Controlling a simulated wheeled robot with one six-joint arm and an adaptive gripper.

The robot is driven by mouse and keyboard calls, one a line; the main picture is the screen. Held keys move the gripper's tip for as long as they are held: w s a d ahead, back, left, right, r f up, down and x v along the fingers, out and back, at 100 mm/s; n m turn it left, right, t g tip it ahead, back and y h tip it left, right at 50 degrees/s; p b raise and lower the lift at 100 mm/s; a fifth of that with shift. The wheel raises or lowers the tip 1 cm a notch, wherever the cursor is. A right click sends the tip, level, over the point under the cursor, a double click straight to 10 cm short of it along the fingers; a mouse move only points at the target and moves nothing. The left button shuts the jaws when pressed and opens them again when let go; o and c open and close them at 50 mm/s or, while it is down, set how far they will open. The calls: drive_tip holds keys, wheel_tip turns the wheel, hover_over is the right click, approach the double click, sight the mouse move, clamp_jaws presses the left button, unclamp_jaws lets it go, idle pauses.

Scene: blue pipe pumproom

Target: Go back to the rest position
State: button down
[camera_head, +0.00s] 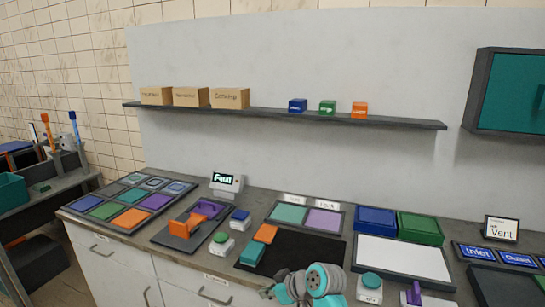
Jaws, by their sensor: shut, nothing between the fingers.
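My gripper (268,292) is at the bottom middle of the view, low in front of the counter's front edge. It is shut and empty, and its fingertips are small and hard to make out. My grey and teal arm joints beside it cover part of the counter's front edge. No object of the task is named.
A shelf (290,114) and teal cabinet (512,90) hang above.

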drive_tip(key=s+d+f+m+t+h, duration=0.1)
drive_tip(key=s+d+f, duration=0.15)
drive_tip(key=f, duration=0.25)
drive_tip(key=s+d+f+m, duration=0.1)
drive_tip(key=s+f, duration=0.2)
drive_tip(key=f, duration=0.1)
drive_tip(key=s+d+f+m+t+h, duration=0.1)
drive_tip(key=s+d+f+m, duration=0.2)
drive_tip(key=s, duration=0.4)
drive_tip(key=s+d+f+m+t+h, duration=0.15)
drive_tip(key=s+d+f, duration=0.25)
drive_tip(key=s, duration=0.4)
drive_tip(key=s+d+f+m+t+h, duration=0.1)
drive_tip(key=s+d+f+t, duration=0.2)
drive_tip(key=s, duration=0.4)
drive_tip(key=s+d+r+m+h, duration=0.1)
drive_tip(key=s+d+r, duration=0.1)
drive_tip(key=s, duration=0.6)
drive_tip(key=s+d+r+m+h, duration=0.1)
drive_tip(key=s+d+r, duration=0.15)
drive_tip(key=s, duration=0.55)
drive_tip(key=s+d+r+t+h, duration=0.1)
drive_tip(key=s+d+r+t, duration=0.1)
drive_tip(key=s+r, duration=1.1)
drive_tip(key=shift+s+r+m+t, duration=0.15)
drive_tip(key=shift+r+m+t, duration=0.1)
drive_tip(key=shift+m+t, duration=0.15)
